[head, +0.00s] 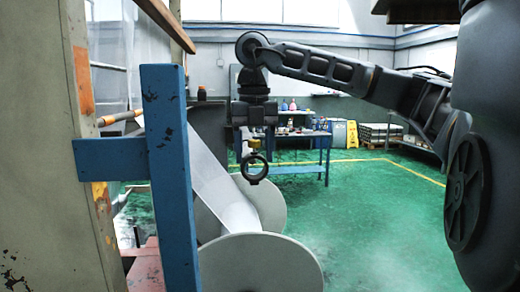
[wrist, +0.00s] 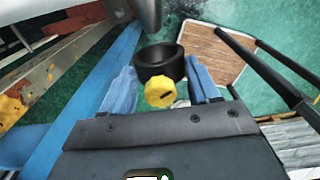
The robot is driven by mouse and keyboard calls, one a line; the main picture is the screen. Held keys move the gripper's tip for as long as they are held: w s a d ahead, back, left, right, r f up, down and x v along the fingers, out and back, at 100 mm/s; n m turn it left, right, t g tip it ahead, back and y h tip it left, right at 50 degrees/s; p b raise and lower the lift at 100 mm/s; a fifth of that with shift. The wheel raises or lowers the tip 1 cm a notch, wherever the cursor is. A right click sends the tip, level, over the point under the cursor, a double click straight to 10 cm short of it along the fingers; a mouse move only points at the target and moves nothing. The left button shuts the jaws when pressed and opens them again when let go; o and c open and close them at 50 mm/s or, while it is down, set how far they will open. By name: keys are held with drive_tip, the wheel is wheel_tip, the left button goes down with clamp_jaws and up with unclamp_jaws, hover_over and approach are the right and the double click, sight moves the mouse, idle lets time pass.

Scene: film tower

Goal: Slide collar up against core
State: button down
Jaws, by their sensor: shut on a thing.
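The collar (head: 254,177) is a black ring with a yellow knob on top. It hangs below my gripper (head: 254,148) in the head view, with its opening facing the camera. In the wrist view the collar (wrist: 160,58) sits between the two blue fingers of my gripper (wrist: 161,80), which are shut on it. The yellow knob (wrist: 160,92) is on the near side. A smooth grey rounded end (wrist: 146,14) shows at the top edge of the wrist view, apart from the collar. I cannot tell whether it belongs to the core. The core is not clearly seen in the head view.
A blue post with a crossbar (head: 165,170) stands close on the left. A grey sheet (head: 222,185) runs down to large grey discs (head: 262,268) below. Green floor is clear at right.

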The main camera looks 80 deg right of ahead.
sight(250, 151)
drive_tip(key=shift+d, duration=0.1)
drive_tip(key=shift+w+d, duration=0.5)
drive_tip(key=shift+d, duration=0.65)
drive_tip(key=shift+w+d, duration=0.5)
drive_tip(key=shift+d, duration=0.7)
drive_tip(key=shift+w+d, duration=0.5)
drive_tip(key=shift+d, duration=0.65)
drive_tip(key=shift+w+d, duration=0.25)
drive_tip(key=shift+d, duration=0.35)
drive_tip(key=shift+w+d, duration=0.25)
drive_tip(key=shift+d, duration=0.35)
drive_tip(key=shift+d, duration=0.15)
drive_tip(key=d, duration=0.1)
drive_tip(key=w+d+p, duration=0.1)
drive_tip(key=d, duration=0.1)
drive_tip(key=w+d+p, duration=0.1)
drive_tip(key=shift+d+r, duration=0.1)
drive_tip(key=shift+d, duration=0.3)
drive_tip(key=shift+c, duration=0.9)
unclamp_jaws()
drive_tip(key=shift+r+b, duration=0.35)
drive_tip(key=shift+r, duration=3.4)
